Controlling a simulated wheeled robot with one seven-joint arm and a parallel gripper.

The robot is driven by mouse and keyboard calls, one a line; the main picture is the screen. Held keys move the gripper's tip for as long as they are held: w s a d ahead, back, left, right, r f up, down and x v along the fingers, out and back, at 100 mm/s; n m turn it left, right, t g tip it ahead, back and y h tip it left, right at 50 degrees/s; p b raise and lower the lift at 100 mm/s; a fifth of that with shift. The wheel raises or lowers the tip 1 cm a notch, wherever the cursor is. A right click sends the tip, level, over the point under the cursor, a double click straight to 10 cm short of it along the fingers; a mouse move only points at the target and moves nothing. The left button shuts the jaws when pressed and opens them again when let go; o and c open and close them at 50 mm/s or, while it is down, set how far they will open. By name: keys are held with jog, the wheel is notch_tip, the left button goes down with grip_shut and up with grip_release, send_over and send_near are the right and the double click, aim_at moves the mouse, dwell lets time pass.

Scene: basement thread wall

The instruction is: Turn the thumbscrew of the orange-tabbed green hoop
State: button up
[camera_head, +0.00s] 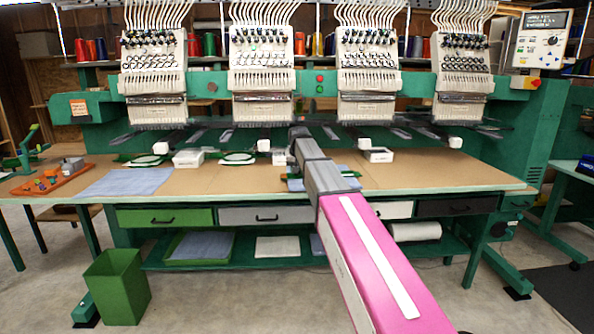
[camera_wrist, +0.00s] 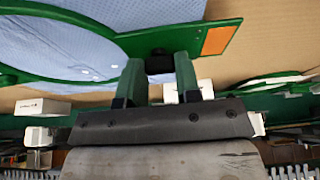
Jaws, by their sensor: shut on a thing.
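The green hoop (camera_wrist: 95,22) with its orange tab (camera_wrist: 217,41) fills the upper part of the wrist view, with pale blue cloth (camera_wrist: 60,45) inside its ring. Its dark thumbscrew (camera_wrist: 158,63) sits at the ring's edge, left of the tab. My gripper (camera_wrist: 158,68) has one green finger on each side of the thumbscrew and is shut on it. The fingers partly cover the screw, so its turn angle cannot be told. In the head view my arm hides most of this hoop, and blue cloth (camera_head: 346,171) shows beside the arm.
Other green hoops (camera_head: 238,157) lie on the brown tabletop (camera_head: 440,170) to the left, near a white box (camera_head: 188,158). Another white box (camera_head: 377,154) stands right of my arm. The embroidery heads (camera_head: 262,75) hang above the table's back. The tabletop's right side is mostly clear.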

dwell(0.4)
jog(key=o, duration=0.9)
jog(key=shift+o, duration=0.2)
jog(key=v, duration=1)
jog(key=shift+r, duration=0.35)
jog(key=shift+s+a, duration=0.1)
jog(key=shift+s, duration=0.1)
